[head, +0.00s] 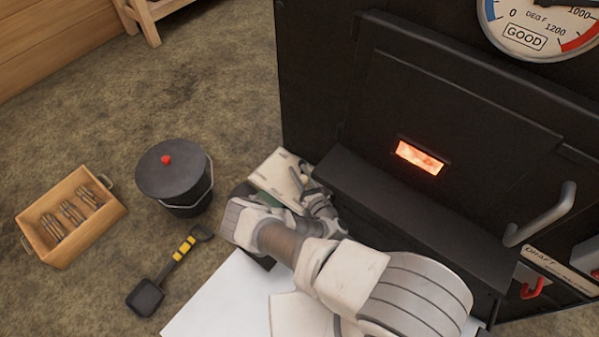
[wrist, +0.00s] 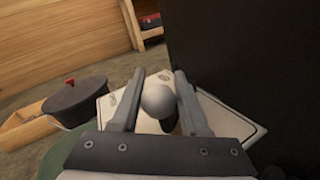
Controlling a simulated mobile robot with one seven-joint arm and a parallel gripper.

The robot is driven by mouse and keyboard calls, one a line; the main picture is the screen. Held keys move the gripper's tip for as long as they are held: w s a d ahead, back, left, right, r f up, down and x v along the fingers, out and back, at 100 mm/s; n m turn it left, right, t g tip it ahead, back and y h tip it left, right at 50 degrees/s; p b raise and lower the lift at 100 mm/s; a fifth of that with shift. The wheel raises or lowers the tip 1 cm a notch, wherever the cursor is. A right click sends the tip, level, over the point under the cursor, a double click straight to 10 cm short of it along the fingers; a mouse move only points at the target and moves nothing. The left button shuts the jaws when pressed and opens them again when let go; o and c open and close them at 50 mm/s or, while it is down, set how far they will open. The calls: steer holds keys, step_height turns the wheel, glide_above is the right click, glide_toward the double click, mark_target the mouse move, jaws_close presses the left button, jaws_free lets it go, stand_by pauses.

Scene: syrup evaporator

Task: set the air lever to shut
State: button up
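The air lever shows in the wrist view as a grey ball knob (wrist: 158,101) above a pale plate (wrist: 205,115) beside the black stove. Its lettering is too small to read. My gripper (wrist: 159,74) is open, with one finger on each side of the knob and narrow gaps between. In the head view my gripper (head: 312,193) is low at the stove's left front corner, over the plate (head: 279,176). My wrist and fingers hide most of the lever there, so I cannot tell its setting exactly.
The black stove (head: 450,110) has a glowing window (head: 420,157), a grey door handle (head: 545,215) and a red draft handle (head: 533,288).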

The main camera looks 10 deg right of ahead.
mark_target(306, 183)
steer(key=o, duration=0.3)
steer(key=v, duration=0.6)
steer(key=shift+d, duration=0.15)
steer(key=shift+s+d, duration=0.15)
steer(key=shift+s, duration=0.55)
